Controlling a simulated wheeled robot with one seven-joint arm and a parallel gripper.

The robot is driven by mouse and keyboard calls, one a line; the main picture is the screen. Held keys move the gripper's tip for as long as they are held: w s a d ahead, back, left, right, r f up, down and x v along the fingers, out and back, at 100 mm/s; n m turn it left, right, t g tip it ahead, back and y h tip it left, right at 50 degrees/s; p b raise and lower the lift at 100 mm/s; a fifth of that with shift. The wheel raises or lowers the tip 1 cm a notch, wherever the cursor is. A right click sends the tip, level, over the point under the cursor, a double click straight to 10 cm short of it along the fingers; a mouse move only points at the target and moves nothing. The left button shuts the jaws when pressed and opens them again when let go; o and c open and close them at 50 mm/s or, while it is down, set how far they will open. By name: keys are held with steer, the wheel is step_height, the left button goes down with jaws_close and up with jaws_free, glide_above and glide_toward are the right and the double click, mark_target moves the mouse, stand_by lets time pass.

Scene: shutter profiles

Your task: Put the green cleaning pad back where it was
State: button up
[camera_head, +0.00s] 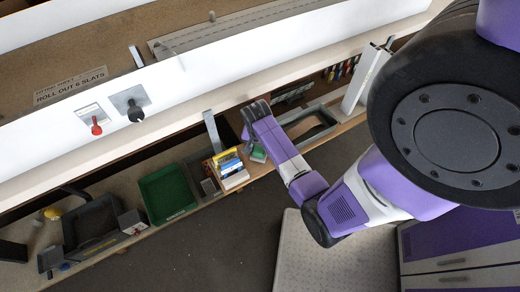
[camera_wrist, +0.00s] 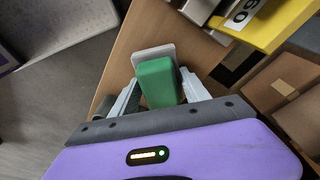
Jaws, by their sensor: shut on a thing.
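The green cleaning pad (camera_wrist: 157,82) is between the two grey fingers of my gripper (camera_wrist: 160,92) in the wrist view. A flat pale grey piece (camera_wrist: 153,54) shows just beyond the pad; whether it is part of the pad cannot be told. My gripper is shut on the pad, over a wooden shelf surface (camera_wrist: 150,25). In the head view a bit of the green pad (camera_head: 259,153) shows beside my purple wrist, right of the stacked boxes. Whether the pad touches the shelf is not clear.
Yellow, white and blue boxes (camera_head: 231,170) stand left of my gripper. A green tray (camera_head: 167,193) and a dark bin (camera_head: 90,222) lie further left. A grey frame (camera_head: 314,124) lies to the right. A yellow box marked with digits (camera_wrist: 277,22) and brown cartons (camera_wrist: 285,85) are close in the wrist view.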

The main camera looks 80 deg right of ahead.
mark_target(259, 150)
steer(key=shift+f, duration=0.55)
steer(key=shift+f, duration=0.2)
steer(key=o, duration=1.3)
steer(key=r, duration=0.4)
steer(key=a+r, duration=0.1)
steer(key=r, duration=0.3)
steer(key=r+p, duration=0.1)
steer(key=r, duration=0.3)
steer(key=shift+w+a+r, duration=0.1)
steer(key=shift+a+r, duration=0.05)
steer(key=shift+a, duration=0.2)
